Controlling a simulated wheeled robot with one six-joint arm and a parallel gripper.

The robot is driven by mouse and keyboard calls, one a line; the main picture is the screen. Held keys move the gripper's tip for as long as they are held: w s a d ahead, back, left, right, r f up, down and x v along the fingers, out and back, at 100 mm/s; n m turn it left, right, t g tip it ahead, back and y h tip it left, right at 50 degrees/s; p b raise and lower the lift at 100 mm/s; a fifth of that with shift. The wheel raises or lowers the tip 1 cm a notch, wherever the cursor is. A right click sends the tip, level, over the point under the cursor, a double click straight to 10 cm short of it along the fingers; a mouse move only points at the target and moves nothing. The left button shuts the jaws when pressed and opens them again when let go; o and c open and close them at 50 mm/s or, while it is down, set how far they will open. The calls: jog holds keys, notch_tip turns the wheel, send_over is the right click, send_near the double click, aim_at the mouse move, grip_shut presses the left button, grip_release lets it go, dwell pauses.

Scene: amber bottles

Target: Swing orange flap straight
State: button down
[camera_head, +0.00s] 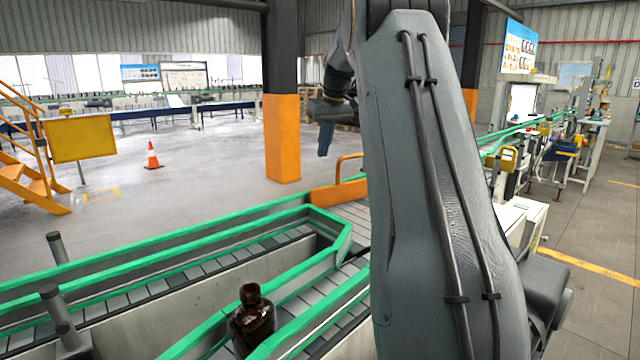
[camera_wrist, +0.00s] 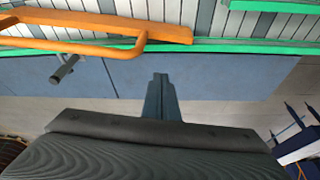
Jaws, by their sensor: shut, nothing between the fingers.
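The orange flap (camera_head: 336,194) lies at the conveyor junction in the head view, its right end hidden behind my arm. Its bent orange handle (camera_head: 349,157) rises above it. In the wrist view the flap (camera_wrist: 110,24) runs across the upper left, over the slatted conveyor, with the handle (camera_wrist: 85,49) in front of it. My gripper (camera_head: 324,152) hangs beyond and left of the handle in the head view. In the wrist view its blue fingers (camera_wrist: 160,80) are together and empty, below and right of the handle's bent end, apart from it.
A dark amber bottle (camera_head: 253,322) stands upright in the near lane between green rails (camera_head: 300,275). In the wrist view, a green rail (camera_wrist: 230,46) and blue-grey conveyor side panel (camera_wrist: 225,75) lie close beyond the fingers. An orange-based pillar (camera_head: 282,138) stands behind the conveyor.

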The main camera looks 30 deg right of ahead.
jog(key=shift+w+a+f, duration=0.1)
dwell(0.3)
jog(key=f+p, duration=0.2)
jog(key=f, duration=0.2)
jog(key=f+p, duration=0.2)
jog(key=f, duration=0.3)
jog(key=shift+w, duration=0.2)
jog(key=shift+s+f+p, duration=0.15)
jog(key=shift+s+p, duration=0.25)
jog(key=shift+s, duration=0.25)
